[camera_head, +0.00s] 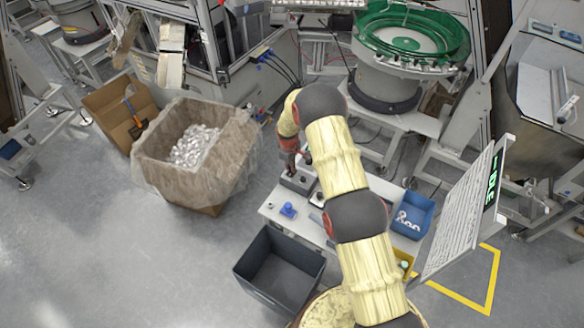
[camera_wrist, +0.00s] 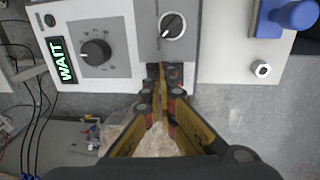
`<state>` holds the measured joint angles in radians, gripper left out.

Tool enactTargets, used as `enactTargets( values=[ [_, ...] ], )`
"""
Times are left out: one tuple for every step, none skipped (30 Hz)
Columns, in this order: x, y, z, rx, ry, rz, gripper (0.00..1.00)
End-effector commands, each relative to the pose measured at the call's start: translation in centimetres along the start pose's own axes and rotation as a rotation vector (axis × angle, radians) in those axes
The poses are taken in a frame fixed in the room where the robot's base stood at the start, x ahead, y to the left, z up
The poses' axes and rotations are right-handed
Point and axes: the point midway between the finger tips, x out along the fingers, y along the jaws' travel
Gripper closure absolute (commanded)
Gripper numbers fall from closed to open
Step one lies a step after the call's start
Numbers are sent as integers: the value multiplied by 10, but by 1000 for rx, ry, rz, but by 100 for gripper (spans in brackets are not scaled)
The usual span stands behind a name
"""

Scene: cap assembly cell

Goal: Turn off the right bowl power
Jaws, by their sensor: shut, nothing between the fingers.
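In the wrist view a light grey control box (camera_wrist: 120,20) fills the upper left. It carries a large black dial (camera_wrist: 95,52) with a printed scale and a green-lit WAIT display (camera_wrist: 61,59). A smaller black rotary switch (camera_wrist: 172,26) sits on a darker grey panel to its right, its white mark slanted. My gripper (camera_wrist: 165,72) is shut and empty, its fingertips at the panel's edge just below this switch; contact is unclear. In the head view my gripper (camera_head: 290,166) is at the small grey box (camera_head: 298,182) on the white table, and the switches are hidden.
A green feeder bowl (camera_head: 410,38) stands behind the table. A blue bin (camera_head: 411,216), a dark empty crate (camera_head: 279,268) and a lined box of clear parts (camera_head: 155,150) surround the workspace. A blue fixture (camera_wrist: 290,16) and a nut (camera_wrist: 261,69) lie right of the switch panel.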

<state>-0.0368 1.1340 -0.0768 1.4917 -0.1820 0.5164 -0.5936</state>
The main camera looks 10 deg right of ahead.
Motion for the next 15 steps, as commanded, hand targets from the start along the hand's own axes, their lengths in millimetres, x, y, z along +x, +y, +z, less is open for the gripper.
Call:
enactTargets(
  values=[
    [1, 0, 0, 0, 0, 0, 100],
    [2, 0, 0, 0, 0, 0, 100],
    [4, 1, 0, 0, 1, 1, 100],
    [5, 1, -1, 0, 1, 1, 100],
    [7, 2, -1, 1, 2, 2, 100],
    [10, 2, 0, 0, 1, 1, 100],
    [12, 3, 0, 0, 1, 1, 100],
    [12, 3, 0, 0, 1, 0, 100],
    [9, 2, 0, 0, 0, -1, 100],
    [9, 2, 0, 0, 0, 0, 100],
    [8, 2, 0, 0, 0, -1, 100],
    [8, 2, 0, 0, -1, -1, 100],
    [8, 2, 0, 0, -1, -1, 100],
    [8, 2, 0, 0, -1, -1, 100],
    [9, 2, 1, 0, -2, -2, 100]
  ],
)
